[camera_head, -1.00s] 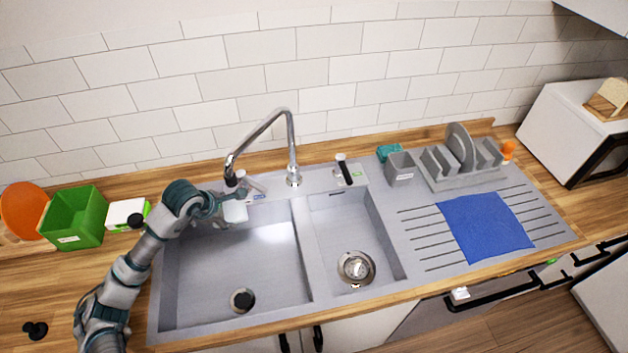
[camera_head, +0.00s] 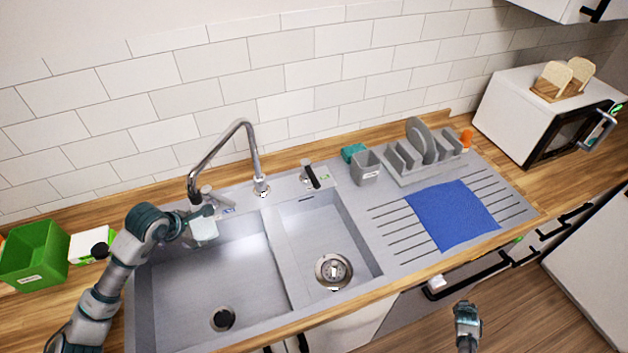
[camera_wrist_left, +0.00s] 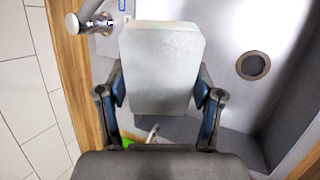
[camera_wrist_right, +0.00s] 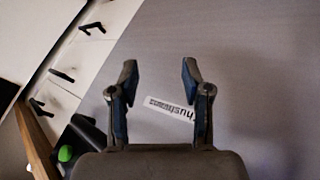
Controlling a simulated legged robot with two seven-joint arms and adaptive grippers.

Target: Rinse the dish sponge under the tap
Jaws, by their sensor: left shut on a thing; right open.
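The dish sponge (camera_head: 204,230) is a pale, nearly white block. My left gripper (camera_head: 190,228) is shut on it and holds it over the back left of the large sink basin (camera_head: 240,285). In the left wrist view the sponge (camera_wrist_left: 160,65) sits between both fingers. The chrome tap (camera_head: 247,150) arches over, with its spout end just above and slightly left of the sponge in the head view. No water stream shows. My right gripper (camera_head: 466,318) is low in front of the counter; the right wrist view shows it (camera_wrist_right: 155,80) open and empty.
A small basin (camera_head: 355,240) and a blue cloth (camera_head: 452,215) on the drainboard lie to the right. A dish rack (camera_head: 425,160) and a grey holder (camera_head: 366,168) stand behind. A green bin (camera_head: 35,255) is at left. Cabinet handles (camera_head: 465,300) jut out near my right gripper.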

